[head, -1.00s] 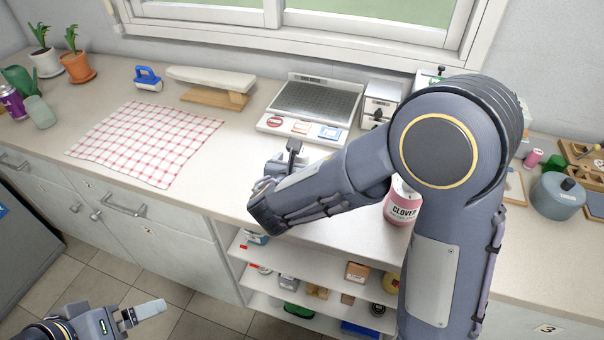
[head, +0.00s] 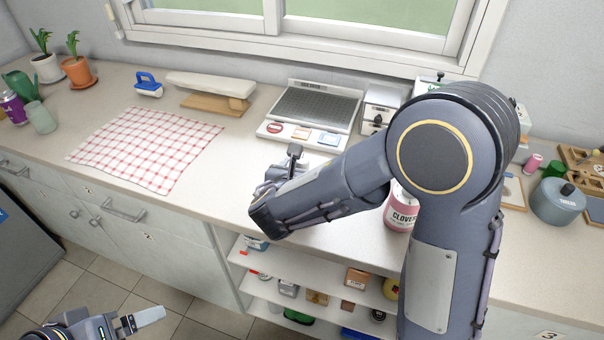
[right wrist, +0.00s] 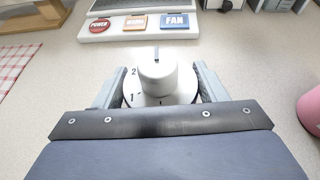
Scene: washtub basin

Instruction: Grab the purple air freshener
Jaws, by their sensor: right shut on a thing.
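My right gripper (head: 284,166) is low over the counter in front of the grill-like appliance, far to the right of that can. In the right wrist view its fingers (right wrist: 158,88) are closed on both sides of a white round dial (right wrist: 158,74) marked 1 and 2. My left gripper (head: 138,320) is at the bottom left, below counter level; its finger opening is not clear.
A checked cloth (head: 150,145) lies on the counter between the can and my right gripper. A green-grey bottle (head: 41,118) and potted plants (head: 78,70) stand near the can. A pink CLOVER can (head: 402,212) stands to the right, partly behind my right arm.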

